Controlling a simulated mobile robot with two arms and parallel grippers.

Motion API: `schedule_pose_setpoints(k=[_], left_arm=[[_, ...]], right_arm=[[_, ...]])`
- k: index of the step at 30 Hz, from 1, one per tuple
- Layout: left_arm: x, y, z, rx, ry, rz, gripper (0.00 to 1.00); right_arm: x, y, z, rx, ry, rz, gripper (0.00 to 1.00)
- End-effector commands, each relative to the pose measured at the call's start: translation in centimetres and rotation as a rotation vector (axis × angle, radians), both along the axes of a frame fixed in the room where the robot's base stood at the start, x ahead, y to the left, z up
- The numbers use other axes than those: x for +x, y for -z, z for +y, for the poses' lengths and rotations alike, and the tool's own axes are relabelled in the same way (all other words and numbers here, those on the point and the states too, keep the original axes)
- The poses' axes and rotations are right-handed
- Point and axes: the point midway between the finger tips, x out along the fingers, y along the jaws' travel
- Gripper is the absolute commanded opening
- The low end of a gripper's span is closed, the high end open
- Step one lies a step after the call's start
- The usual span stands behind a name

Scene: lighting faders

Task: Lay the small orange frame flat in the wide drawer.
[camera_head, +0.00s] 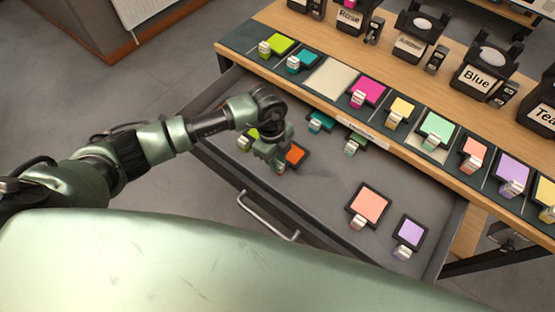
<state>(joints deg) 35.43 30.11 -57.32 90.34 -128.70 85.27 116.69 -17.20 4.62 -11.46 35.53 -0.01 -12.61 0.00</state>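The small orange frame (295,155) shows its orange face and dark border inside the wide drawer (335,190), which is pulled out. It looks flat on or very close to the drawer floor. My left gripper (276,161) points down at the frame's left edge, where its tab is, and covers part of it. The fingertips are small and partly hidden, so I cannot tell whether they grip the frame. My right gripper is not in view.
In the drawer lie a salmon frame (369,204), a lilac frame (409,232), a teal frame (321,121) and partly hidden green ones. A row of coloured frames lines the wooden counter (395,149) above. Black labelled lamps (485,72) stand behind. The drawer's front middle is clear.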

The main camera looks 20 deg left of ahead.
Motion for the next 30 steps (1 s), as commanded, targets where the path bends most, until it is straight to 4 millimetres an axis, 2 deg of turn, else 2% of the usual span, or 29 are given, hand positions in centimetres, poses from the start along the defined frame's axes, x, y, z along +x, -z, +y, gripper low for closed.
schedule_pose_setpoints(k=[1,3,14,24,30], left_arm=[[0.0,0.0,0.0,0.0,0.0,-0.001,0.32],[0.0,0.0,0.0,0.0,0.0,-0.001,0.47],[0.0,-0.4,0.0,0.0,0.0,-0.001,0.47],[0.3,-5.7,0.6,0.0,0.001,-0.004,0.47],[0.3,-7.7,0.9,0.0,0.001,-0.001,0.47]], right_arm=[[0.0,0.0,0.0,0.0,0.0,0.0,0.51],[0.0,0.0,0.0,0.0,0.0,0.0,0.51],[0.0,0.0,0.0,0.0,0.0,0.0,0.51],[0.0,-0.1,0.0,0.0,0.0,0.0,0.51],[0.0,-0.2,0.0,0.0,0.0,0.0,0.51]])
